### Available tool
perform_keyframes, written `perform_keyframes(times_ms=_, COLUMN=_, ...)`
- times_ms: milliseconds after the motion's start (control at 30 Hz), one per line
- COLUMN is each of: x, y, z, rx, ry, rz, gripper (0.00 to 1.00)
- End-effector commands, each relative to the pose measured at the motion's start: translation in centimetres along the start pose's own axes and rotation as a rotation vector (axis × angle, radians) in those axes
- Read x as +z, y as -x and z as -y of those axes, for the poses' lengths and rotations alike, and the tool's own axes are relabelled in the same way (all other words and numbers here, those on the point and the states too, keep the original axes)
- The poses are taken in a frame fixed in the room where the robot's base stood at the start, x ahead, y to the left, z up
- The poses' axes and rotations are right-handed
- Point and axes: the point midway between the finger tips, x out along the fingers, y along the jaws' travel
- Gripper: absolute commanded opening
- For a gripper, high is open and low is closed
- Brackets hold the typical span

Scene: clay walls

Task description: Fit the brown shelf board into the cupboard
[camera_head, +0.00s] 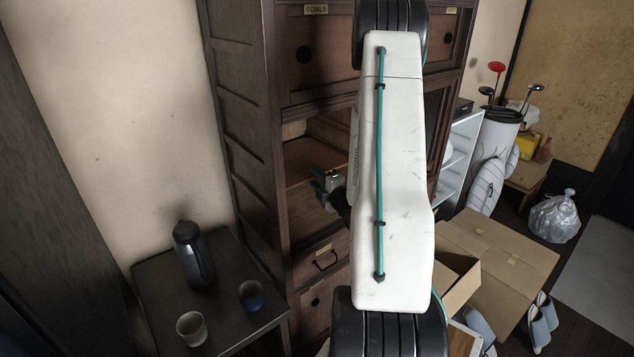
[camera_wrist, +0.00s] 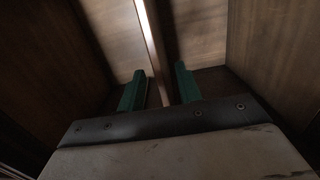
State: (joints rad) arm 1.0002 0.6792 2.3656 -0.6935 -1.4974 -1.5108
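The brown shelf board (camera_head: 303,168) lies roughly level inside the open bay of the dark wooden cupboard (camera_head: 250,120). In the wrist view its lit edge (camera_wrist: 150,40) runs as a narrow strip between my fingers. My gripper (camera_head: 317,181) is at the bay's front, by the board's front edge. In the wrist view my gripper (camera_wrist: 160,85) has its green fingers apart, one on each side of the strip, with a visible gap to it. The board's right part and its side supports are hidden behind my arm.
A drawer (camera_head: 322,262) is below the bay and a door labelled BOWLS (camera_head: 320,50) above. A dark side table (camera_head: 235,290) holds a jug (camera_head: 194,255) and two cups. Cardboard boxes (camera_head: 495,255), slippers and a golf bag (camera_head: 492,160) stand right.

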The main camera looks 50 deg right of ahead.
Motion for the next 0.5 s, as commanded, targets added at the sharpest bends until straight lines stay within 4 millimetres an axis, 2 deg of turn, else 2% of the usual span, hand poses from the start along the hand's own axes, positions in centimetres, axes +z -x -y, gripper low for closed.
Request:
perform_keyframes(times_ms=100, x=0.0, y=-2.0, z=0.0, rx=0.001, ry=0.0, rz=-0.001, gripper=0.35)
perform_keyframes(times_ms=300, x=-0.1, y=-4.6, z=0.0, rx=-0.001, ry=-0.001, rz=-0.003, gripper=0.35)
perform_keyframes(times_ms=500, x=-0.2, y=-5.7, z=0.0, rx=-0.001, ry=-0.002, rz=-0.002, gripper=0.35)
